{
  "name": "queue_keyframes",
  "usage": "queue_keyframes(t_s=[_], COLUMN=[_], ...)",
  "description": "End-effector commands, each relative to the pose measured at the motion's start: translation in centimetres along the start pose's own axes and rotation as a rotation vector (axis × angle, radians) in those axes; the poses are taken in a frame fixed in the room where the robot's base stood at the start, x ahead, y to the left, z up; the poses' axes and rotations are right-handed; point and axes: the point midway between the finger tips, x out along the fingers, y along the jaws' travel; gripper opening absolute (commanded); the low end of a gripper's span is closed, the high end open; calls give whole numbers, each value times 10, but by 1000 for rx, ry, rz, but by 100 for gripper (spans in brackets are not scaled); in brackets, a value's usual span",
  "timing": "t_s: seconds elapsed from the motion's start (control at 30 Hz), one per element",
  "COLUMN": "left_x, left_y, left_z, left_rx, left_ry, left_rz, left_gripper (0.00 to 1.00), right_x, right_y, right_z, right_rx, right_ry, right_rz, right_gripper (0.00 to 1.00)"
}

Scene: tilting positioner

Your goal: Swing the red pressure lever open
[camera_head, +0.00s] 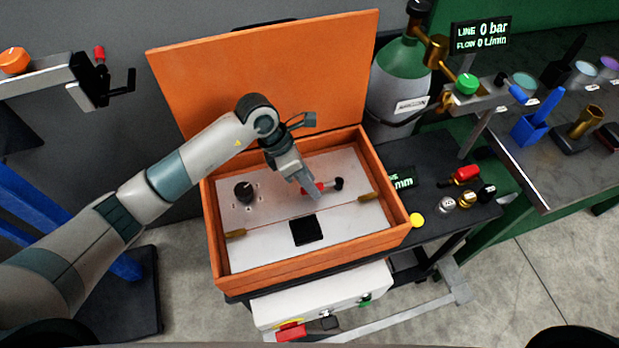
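The red pressure lever (324,188) lies on the light panel inside an orange box (312,267), with a black knob at its right end. My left gripper (313,192) reaches down into the box from the left, with its fingertips at the lever's left part. The fingers look close together and hide that part of the lever. I cannot tell whether they touch or grip it. My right gripper is not in view.
The box's orange lid (270,75) stands open behind. A black knob (244,192) and a black square (307,229) are on the panel. A gas cylinder (398,75) stands behind right. A white control box (322,295) is below in front.

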Motion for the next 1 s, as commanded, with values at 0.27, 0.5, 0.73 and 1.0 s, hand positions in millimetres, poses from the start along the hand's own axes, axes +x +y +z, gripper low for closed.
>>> queue_keyframes(t_s=[0.27,0.5,0.73,1.0], left_x=[1,1,2,5], left_y=[0,0,2,12], left_z=[0,0,0,0], left_rx=[0,0,13,110], left_ry=[0,0,2,24], left_rz=[0,0,-4,-42], left_gripper=[36,0,0,0], right_x=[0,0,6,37], right_y=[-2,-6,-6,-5], right_z=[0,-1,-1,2], right_rx=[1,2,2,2], right_ry=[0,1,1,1], right_rz=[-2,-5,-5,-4], right_gripper=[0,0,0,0])
